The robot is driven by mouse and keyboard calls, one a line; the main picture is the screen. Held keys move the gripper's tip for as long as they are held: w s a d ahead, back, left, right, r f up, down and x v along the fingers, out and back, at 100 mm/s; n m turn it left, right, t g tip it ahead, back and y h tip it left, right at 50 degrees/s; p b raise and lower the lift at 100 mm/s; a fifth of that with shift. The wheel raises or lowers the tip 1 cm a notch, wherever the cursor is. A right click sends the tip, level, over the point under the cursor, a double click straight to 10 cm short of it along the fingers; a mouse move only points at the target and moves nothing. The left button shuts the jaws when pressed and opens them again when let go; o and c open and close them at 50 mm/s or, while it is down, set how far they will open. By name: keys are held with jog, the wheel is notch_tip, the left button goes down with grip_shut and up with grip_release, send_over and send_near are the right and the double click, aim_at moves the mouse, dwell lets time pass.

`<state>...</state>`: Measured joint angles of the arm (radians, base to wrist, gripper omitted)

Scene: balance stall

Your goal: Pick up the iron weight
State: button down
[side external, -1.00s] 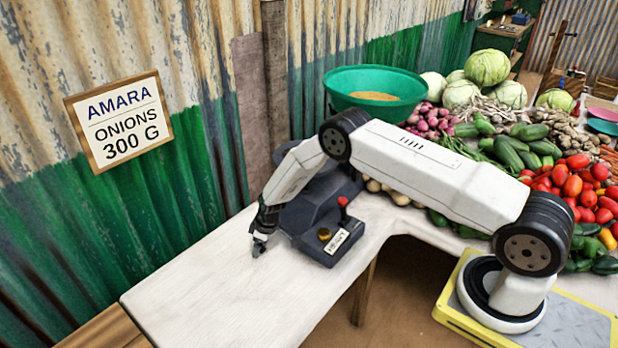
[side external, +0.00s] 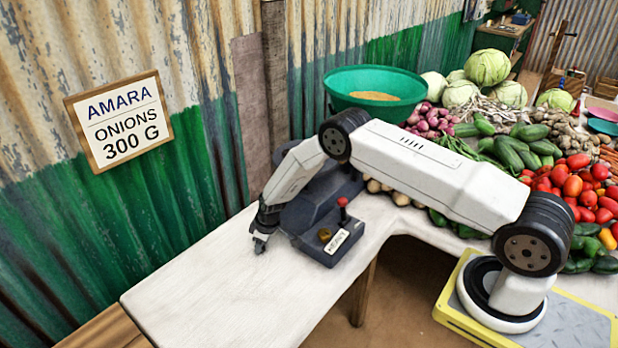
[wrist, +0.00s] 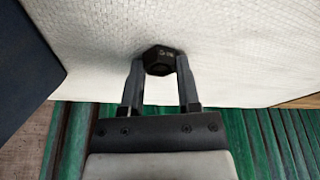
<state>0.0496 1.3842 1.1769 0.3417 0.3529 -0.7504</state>
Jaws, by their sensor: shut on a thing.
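The iron weight (wrist: 158,60) is a small, dark, hexagonal block with faint light marks on its top. In the wrist view it sits between the two fingertips of my gripper (wrist: 160,68), which is shut on it. In the side external view my gripper (side external: 260,243) is low over the left part of the white table, left of the dark blue balance. There the weight is a small dark shape at the fingertips, hard to tell apart from them. I cannot tell whether it touches the table.
The front left of the white table (side external: 210,290) is clear. A green basin (side external: 375,85) and heaped vegetables are farther back. A corrugated wall runs behind.

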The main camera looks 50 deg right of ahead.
jog(key=shift+r, duration=0.1)
jog(key=shift+r, duration=0.75)
jog(key=s+r, duration=1.1)
jog(key=s, duration=0.3)
jog(key=shift+r, duration=0.15)
dwell(0.4)
